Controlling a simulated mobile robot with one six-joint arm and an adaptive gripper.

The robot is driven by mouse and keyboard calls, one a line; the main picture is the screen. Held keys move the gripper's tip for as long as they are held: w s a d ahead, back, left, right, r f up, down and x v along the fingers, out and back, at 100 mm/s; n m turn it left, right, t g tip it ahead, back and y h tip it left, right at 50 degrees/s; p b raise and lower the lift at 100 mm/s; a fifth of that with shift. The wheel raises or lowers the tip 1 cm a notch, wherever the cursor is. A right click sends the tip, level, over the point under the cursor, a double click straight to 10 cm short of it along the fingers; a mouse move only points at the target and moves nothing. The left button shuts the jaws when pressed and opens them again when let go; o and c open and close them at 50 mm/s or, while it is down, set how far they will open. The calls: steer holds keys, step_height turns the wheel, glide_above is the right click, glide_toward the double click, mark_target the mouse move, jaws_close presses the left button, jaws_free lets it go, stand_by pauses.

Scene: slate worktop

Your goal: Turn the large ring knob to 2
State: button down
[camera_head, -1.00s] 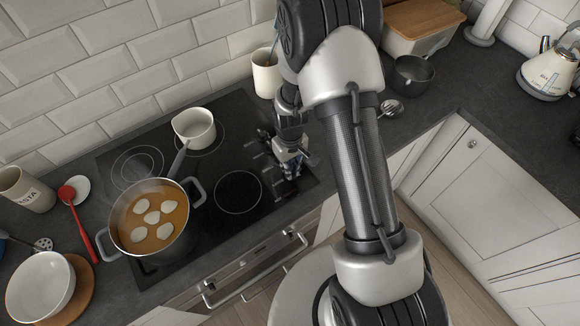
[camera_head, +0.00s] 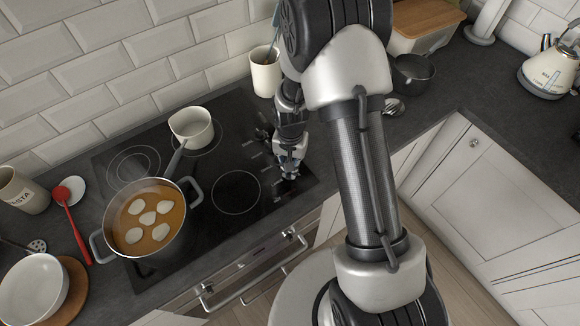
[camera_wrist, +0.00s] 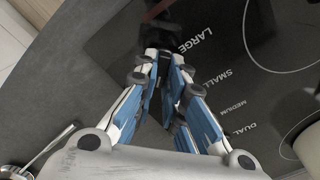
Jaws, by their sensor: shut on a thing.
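My gripper (camera_head: 289,172) reaches down to the right end of the black hob (camera_head: 222,222), by the controls. In the wrist view the fingers (camera_wrist: 163,58) are closed in around a dark knob (camera_wrist: 154,36) beside the printed word LARGE. The labels SMALL, MEDIUM and DUAL run down to the right of the fingers. The knob is mostly hidden by the fingertips and very dark, so its pointer and the numbers around it cannot be read. In the head view my gripper covers the knob.
A pot of orange soup (camera_head: 165,250) stands at the hob's front left, and a cream saucepan (camera_head: 190,128) behind it. A cream utensil crock (camera_head: 266,77) stands behind my gripper. A dark pan (camera_head: 413,75) and a metal ladle (camera_head: 393,106) lie to the right.

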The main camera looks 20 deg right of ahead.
steer(key=shift+m, duration=0.9)
steer(key=c, duration=1.7)
jaws_free()
steer(key=shift+o, duration=0.2)
step_height(320, 180, up, 12)
